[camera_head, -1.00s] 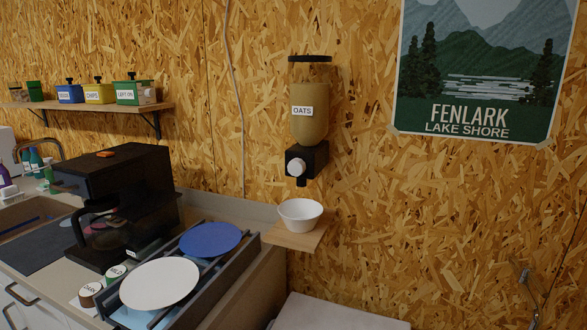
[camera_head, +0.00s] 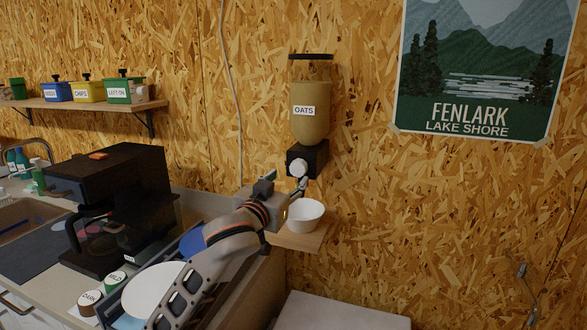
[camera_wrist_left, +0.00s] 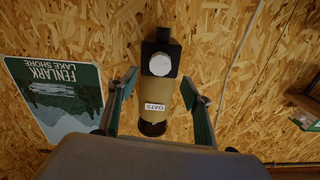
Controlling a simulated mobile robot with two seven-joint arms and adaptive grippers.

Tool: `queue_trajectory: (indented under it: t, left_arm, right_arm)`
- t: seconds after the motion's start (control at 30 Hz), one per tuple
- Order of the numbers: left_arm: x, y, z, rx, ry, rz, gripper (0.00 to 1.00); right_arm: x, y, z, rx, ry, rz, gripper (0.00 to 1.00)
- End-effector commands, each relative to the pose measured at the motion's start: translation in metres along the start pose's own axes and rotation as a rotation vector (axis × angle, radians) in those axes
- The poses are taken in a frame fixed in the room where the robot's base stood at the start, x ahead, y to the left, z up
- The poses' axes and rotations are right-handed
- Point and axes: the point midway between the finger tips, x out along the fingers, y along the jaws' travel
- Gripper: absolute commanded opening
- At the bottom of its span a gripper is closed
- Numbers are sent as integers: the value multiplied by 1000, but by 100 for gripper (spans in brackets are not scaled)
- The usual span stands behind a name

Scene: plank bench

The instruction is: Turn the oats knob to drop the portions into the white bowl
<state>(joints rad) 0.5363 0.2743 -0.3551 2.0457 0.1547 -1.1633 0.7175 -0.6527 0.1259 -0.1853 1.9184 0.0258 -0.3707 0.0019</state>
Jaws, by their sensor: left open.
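The oats dispenser (camera_head: 310,108) hangs on the wall, a clear container with a label and tan contents. Its white knob (camera_head: 298,168) is on the front of the black base; it also shows in the left wrist view (camera_wrist_left: 160,64). The white bowl (camera_head: 305,214) stands on a small wooden shelf (camera_head: 298,240) below the outlet, its left side partly hidden by my arm. My left gripper (camera_head: 287,183) is open in front of the dispenser. In the wrist view its fingers (camera_wrist_left: 157,103) are spread on either side of the dispenser, with the knob farther off between them. My right gripper is not in view.
A black coffee machine (camera_head: 115,205) stands on the counter at left. A rack with a white plate (camera_head: 150,290) and a blue plate lies below my arm. Canisters stand on a wall shelf (camera_head: 140,106).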

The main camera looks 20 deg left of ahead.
Motion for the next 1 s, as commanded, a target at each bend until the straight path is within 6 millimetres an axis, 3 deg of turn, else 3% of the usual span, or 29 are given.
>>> queue_trajectory:
  t: [0.17,0.6,1.0]
  left_arm:
    - [13,-1,-5,-1,3,-3,49]
    - [71,-1,-4,0,3,-3,49]
    - [78,-1,-4,-1,4,-2,49]
  right_arm:
    - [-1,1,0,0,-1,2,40]
    - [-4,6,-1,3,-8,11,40]
    - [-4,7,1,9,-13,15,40]
